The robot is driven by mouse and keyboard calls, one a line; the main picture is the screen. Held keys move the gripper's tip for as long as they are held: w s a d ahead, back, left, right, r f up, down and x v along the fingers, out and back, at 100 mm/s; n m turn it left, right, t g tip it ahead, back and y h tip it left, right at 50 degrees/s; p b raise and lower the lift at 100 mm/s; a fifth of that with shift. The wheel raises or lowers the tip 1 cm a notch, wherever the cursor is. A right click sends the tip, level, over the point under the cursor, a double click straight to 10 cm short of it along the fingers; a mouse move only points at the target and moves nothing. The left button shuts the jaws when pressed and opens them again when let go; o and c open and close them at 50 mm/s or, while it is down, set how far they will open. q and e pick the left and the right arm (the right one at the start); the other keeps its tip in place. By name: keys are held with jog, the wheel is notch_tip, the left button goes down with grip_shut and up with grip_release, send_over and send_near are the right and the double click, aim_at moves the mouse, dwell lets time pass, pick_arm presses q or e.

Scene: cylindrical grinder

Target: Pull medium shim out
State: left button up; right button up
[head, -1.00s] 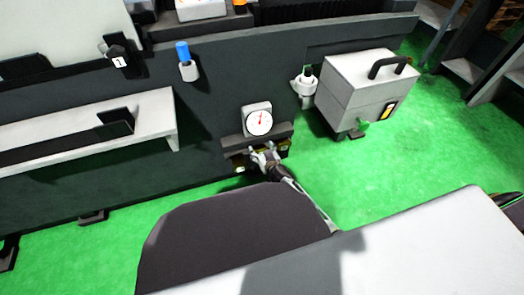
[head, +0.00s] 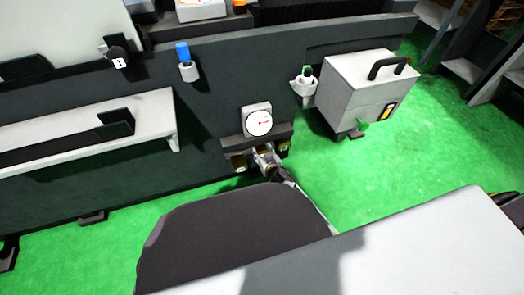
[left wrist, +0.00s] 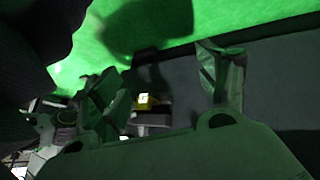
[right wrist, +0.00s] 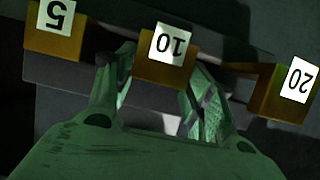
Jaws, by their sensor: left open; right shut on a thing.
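The medium shim (right wrist: 165,72), a yellow block with a white "10" label, sits between the "5" shim (right wrist: 55,45) and the "20" shim (right wrist: 283,100) in the right wrist view. All three are at a dark ledge (head: 272,137) under a dial gauge (head: 258,121). My right gripper (right wrist: 157,95) is shut on the medium shim, one finger on each side; it also shows low at the ledge in the head view (head: 265,157). My left gripper (left wrist: 165,85) is open and apart from the shims. A small yellow block with a pale label (left wrist: 143,101) shows beyond its fingers.
A grey box with a black handle (head: 367,85) stands right of the ledge. A pale shelf (head: 60,130) juts out at the left. A blue-topped part (head: 184,52) is on the machine's front. Green floor (head: 420,140) is clear at the right.

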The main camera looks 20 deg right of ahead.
jog(key=shift+s, duration=0.85)
jog(key=shift+s+p, duration=0.45)
jog(key=shift+s, duration=0.75)
pick_arm(q)
notch_tip(320, 180, up, 2)
jog(key=shift+a+r, duration=0.1)
jog(key=shift+a, duration=0.05)
pick_arm(e)
jog(key=shift+f, duration=0.1)
jog(key=o, duration=1.2)
jog(key=shift+c, duration=0.2)
jog(key=o, duration=0.3)
jog(key=shift+s, duration=0.1)
pick_arm(q)
jog(key=shift+s, duration=0.15)
